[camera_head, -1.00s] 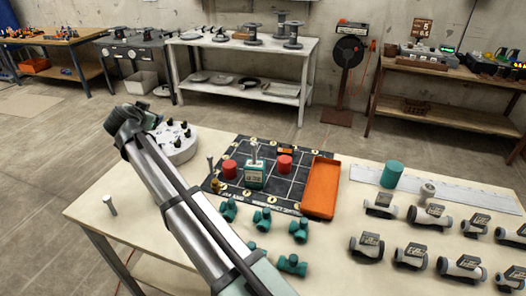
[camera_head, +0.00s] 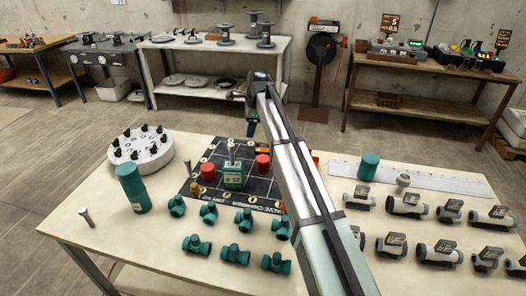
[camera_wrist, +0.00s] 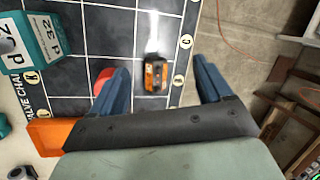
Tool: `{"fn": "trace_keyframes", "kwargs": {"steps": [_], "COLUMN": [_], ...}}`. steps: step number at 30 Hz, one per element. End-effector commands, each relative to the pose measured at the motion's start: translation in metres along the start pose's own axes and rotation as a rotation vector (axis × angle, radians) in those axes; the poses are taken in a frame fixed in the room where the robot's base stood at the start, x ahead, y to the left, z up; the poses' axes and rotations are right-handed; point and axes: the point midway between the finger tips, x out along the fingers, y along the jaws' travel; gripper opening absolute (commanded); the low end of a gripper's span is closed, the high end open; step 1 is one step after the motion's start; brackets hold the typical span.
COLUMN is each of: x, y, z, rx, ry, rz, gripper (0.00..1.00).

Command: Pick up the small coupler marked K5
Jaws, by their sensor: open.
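No mark reading K5 is legible in either view. Grey pipe fittings with dark tags, such as this one (camera_head: 408,205), stand in rows on the right of the table, but their tags are too small to read. Several small teal fittings (camera_head: 243,221) lie at the front of the table. My gripper (camera_head: 250,129) is high over the far edge of the black gridded mat (camera_wrist: 105,20). In the wrist view my gripper (camera_wrist: 160,70) is open with nothing between its blue fingers. A small orange-and-black block (camera_wrist: 155,75) lies on the mat below, appearing between the fingers.
On the mat are a teal block marked d 32 (camera_head: 233,178) and two red cylinders (camera_head: 208,172). My arm mostly hides an orange tray (camera_wrist: 55,136). A white round rack (camera_head: 140,155) and tall teal cylinder (camera_head: 131,188) stand left. Another teal cylinder (camera_head: 369,165) stands right.

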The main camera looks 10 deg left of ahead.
Motion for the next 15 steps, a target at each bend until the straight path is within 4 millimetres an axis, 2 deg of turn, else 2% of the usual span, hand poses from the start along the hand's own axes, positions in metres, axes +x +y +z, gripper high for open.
{"fn": "trace_keyframes", "kwargs": {"steps": [1,6,10,15], "x": [-0.002,-0.010,-0.016,-0.018], "y": [-0.003,-0.001,0.001,0.003], "z": [-0.023,-0.075,-0.101,-0.114], "rx": [0.055,0.198,0.265,0.301], "ry": [-0.029,-0.123,-0.172,-0.201], "rz": [0.030,0.121,0.164,0.189], "gripper": [0.79,0.79,0.79,0.79]}}
